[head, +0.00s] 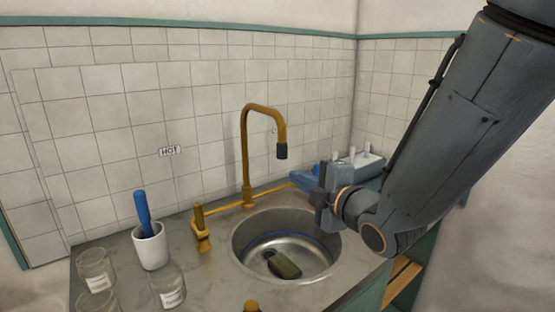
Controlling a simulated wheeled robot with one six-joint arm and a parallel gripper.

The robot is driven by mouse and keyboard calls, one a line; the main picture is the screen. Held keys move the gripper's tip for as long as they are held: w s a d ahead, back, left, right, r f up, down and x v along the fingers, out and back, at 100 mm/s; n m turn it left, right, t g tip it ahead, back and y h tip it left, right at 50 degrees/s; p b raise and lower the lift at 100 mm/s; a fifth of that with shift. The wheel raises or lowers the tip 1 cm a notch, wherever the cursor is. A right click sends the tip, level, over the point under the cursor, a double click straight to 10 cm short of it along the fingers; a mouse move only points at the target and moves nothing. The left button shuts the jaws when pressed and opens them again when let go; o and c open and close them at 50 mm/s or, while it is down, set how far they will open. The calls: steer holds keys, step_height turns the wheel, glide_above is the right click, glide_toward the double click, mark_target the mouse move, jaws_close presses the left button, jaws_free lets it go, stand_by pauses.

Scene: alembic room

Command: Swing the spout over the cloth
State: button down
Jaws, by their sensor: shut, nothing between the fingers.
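The brass spout (246,150) rises from the back of the counter and hooks over to the right. Its dark tip (281,151) hangs above the back of the round steel sink (237,248). A folded dark green thing (286,267), which looks like the cloth, lies in the bottom of the sink, nearer the front than the spout's tip. My gripper (300,178) is shut and empty, to the right of the spout and lower than its tip. It appears apart from the spout, though the depth between them is hard to judge.
A brass lever tap (201,228) stands left of the sink. A white cup (150,248) with a blue-handled tool (142,208) and several glass jars (168,287) fill the left counter. A grey-blue tray (362,166) with white pegs is behind my gripper.

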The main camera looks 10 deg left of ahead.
steer(key=w+a+r+n+y+p, duration=0.25)
steer(key=w+a, duration=0.25)
steer(key=a, duration=0.5)
steer(key=w+d+p, duration=0.2)
steer(key=d, duration=0.1)
steer(key=shift+d, duration=0.1)
